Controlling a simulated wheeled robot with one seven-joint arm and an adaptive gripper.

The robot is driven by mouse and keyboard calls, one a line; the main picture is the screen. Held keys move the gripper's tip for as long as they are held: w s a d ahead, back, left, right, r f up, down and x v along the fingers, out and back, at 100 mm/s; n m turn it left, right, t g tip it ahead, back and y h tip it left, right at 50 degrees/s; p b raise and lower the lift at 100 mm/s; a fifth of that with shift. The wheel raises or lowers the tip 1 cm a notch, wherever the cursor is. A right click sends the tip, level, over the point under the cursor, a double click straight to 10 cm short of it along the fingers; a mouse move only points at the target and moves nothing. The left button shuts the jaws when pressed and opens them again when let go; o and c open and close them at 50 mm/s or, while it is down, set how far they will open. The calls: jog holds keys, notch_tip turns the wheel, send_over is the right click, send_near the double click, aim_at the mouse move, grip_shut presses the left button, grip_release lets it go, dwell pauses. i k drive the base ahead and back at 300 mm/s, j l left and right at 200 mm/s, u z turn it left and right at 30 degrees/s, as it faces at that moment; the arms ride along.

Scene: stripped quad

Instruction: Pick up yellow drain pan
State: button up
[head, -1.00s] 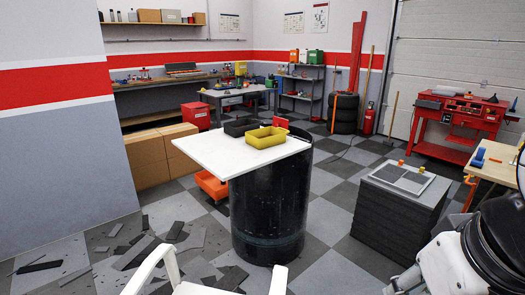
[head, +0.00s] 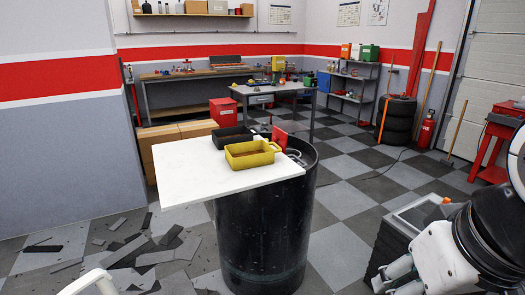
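The yellow drain pan (head: 249,160) is a shallow open tray with brownish contents or a brown inner floor. It sits on the white board (head: 190,176) that lies across the top of a black drum (head: 262,235). A black tray (head: 232,137) stands just behind it, close or touching. My gripper (head: 392,276) is low at the right of the head view, well apart from the pan, with part of the arm beside it. Its fingers are small and partly cut off, so its opening is unclear.
A red object (head: 279,137) stands at the drum's rim right of the pan. A dark stack with a grey tray (head: 412,213) stands at the right. A white chair (head: 90,283) shows at the lower left. Dark debris (head: 150,249) litters the floor. Checkered floor behind the drum is open.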

aim_at(255, 153)
jog(key=i+l+u, duration=0.1)
jog(key=i+l, duration=0.15)
jog(key=i+l+u, duration=0.1)
jog(key=i+l, duration=0.15)
jog(key=l, duration=0.25)
jog(key=i+l+u, duration=0.1)
jog(key=i+l, duration=0.15)
jog(key=l, duration=0.15)
jog(key=i+j+z, duration=0.2)
jog(key=i, duration=0.2)
jog(key=i+z, duration=0.15)
jog(key=i, duration=0.25)
jog(key=i+j+z, duration=0.2)
jog(key=i+j, duration=0.05)
jog(key=i, duration=0.1)
